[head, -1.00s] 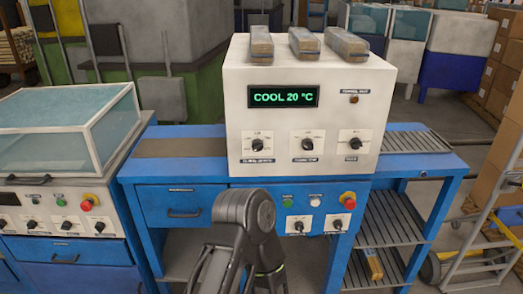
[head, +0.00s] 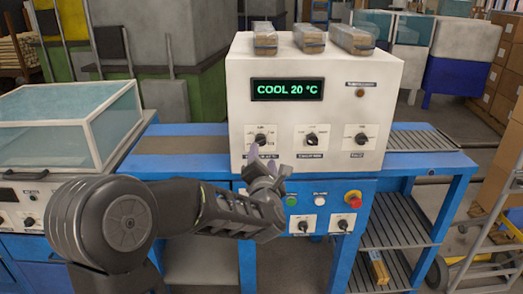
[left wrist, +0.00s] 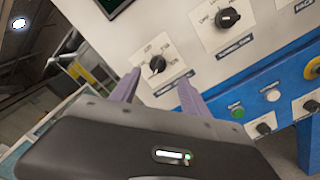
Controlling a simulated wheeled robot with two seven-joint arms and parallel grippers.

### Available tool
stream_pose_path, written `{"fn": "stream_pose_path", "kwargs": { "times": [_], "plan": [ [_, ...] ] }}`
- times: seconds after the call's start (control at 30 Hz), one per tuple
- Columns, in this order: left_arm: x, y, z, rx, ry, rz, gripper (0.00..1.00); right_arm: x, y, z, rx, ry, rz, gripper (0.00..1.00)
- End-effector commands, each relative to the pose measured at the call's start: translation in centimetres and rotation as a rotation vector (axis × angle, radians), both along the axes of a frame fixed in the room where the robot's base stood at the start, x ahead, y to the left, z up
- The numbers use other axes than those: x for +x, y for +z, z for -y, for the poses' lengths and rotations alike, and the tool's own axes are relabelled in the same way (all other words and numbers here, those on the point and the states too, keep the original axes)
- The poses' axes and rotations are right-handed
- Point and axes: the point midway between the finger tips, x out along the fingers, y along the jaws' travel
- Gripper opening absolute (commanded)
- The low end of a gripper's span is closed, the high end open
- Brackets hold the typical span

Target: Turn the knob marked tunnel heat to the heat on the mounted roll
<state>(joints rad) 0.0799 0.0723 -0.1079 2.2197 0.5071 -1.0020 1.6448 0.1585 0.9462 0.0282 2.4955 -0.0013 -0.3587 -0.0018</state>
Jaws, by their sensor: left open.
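The white control box (head: 385,90) stands on the blue machine, its green display (head: 287,89) reading COOL 20 °C. Three dark knobs sit on its front: a left knob (head: 261,139), a middle knob (head: 311,139) and a right knob (head: 361,139). Their labels are too small to read surely. My left gripper (head: 266,158) is open just in front of and below the left knob, partly covering its plate. In the left wrist view that knob (left wrist: 157,65) shows between the two spread fingers (left wrist: 158,80), apparently untouched. I cannot make out a mounted roll. My right gripper is out of view.
Wrapped packs (head: 310,40) lie on top of the box. Below it, the blue panel carries a red button (head: 353,199) and smaller knobs (head: 304,226). A glass-lidded machine (head: 65,125) stands at left. A hand cart (head: 480,235) and cartons are at right.

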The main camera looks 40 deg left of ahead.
Motion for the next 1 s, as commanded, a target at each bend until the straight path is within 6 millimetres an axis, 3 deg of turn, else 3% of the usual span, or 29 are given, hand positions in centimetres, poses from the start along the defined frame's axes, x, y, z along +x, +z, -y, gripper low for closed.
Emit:
{"fn": "stream_pose_path", "kwargs": {
  "times": [0.47,1.0],
  "plan": [
    [0.4,0.4,-0.6,-0.011,0.007,0.016,0.54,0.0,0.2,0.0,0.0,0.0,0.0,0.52],
    [5.9,0.4,-4.7,-0.01,0.006,0.014,0.54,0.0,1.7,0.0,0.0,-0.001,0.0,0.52]
  ]
}}
